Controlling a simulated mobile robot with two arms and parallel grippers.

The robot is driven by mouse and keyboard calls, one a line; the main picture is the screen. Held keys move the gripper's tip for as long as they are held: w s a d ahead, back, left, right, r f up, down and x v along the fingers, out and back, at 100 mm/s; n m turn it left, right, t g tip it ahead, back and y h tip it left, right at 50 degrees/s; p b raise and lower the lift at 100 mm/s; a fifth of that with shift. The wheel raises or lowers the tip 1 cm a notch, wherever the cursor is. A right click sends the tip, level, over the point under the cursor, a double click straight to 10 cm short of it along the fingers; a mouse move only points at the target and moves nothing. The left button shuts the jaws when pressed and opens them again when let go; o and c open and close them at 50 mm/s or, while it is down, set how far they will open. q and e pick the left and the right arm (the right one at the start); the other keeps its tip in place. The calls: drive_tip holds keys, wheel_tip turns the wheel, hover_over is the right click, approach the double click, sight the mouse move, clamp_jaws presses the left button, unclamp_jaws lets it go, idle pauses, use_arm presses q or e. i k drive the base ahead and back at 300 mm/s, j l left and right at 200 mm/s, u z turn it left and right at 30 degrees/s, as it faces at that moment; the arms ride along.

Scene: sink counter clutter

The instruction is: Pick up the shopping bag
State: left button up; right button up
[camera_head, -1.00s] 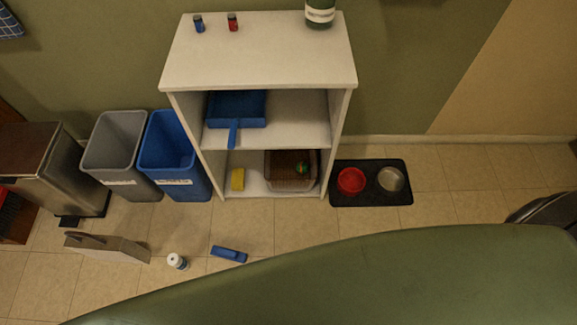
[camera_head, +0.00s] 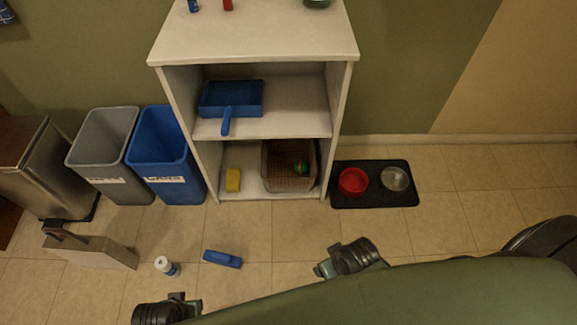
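The shopping bag (camera_head: 98,251) is a beige-grey paper-like bag with a darker handle, on the tiled floor at the lower left, in front of the bins. A dark end part of my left arm (camera_head: 168,309) shows at the bottom edge, right of and nearer than the bag, apart from it. A dark end part of my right arm (camera_head: 350,258) shows lower centre, far right of the bag. No fingertips can be made out on either, so their opening cannot be read. Neither touches the bag.
A white bottle (camera_head: 165,266) and a blue object (camera_head: 222,259) lie right of the bag. Behind stand a metal bin (camera_head: 45,170), a grey bin (camera_head: 104,150), a blue bin (camera_head: 165,155) and a white shelf (camera_head: 250,45). A black mat (camera_head: 376,203) holds bowls.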

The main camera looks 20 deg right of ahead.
sight(83, 250)
drive_tip(key=u, duration=1.5)
